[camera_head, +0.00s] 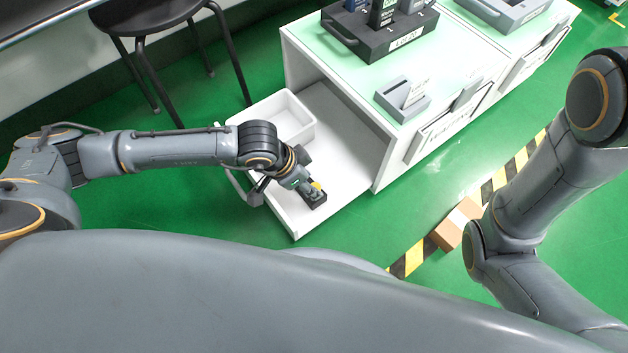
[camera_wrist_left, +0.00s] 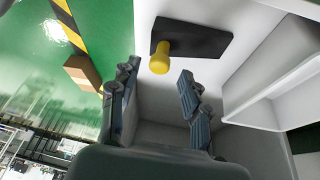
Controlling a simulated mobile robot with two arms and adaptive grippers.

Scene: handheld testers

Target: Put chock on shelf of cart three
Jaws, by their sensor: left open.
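A flat black block with a yellow knob, which looks like the chock (camera_head: 319,200), lies on the white lower shelf (camera_head: 348,158) of the nearer cart, close to its open end. It also shows in the left wrist view (camera_wrist_left: 205,42). The yellow knob (camera_wrist_left: 160,58) stands up from the block, beyond the gap between the fingertips. My left gripper (camera_wrist_left: 155,82) is open and empty just above the block. In the head view the left gripper (camera_head: 304,187) partly covers the block. I cannot read which cart is cart three. My right gripper is out of view.
A white bin (camera_head: 296,112) stands on the same shelf behind my left wrist. The cart top (camera_head: 345,72) carries a dark tester tray (camera_head: 385,45) and a grey holder (camera_head: 403,98). A brown box (camera_head: 450,232) lies on the floor by striped tape. A black stool (camera_head: 143,18) stands at upper left.

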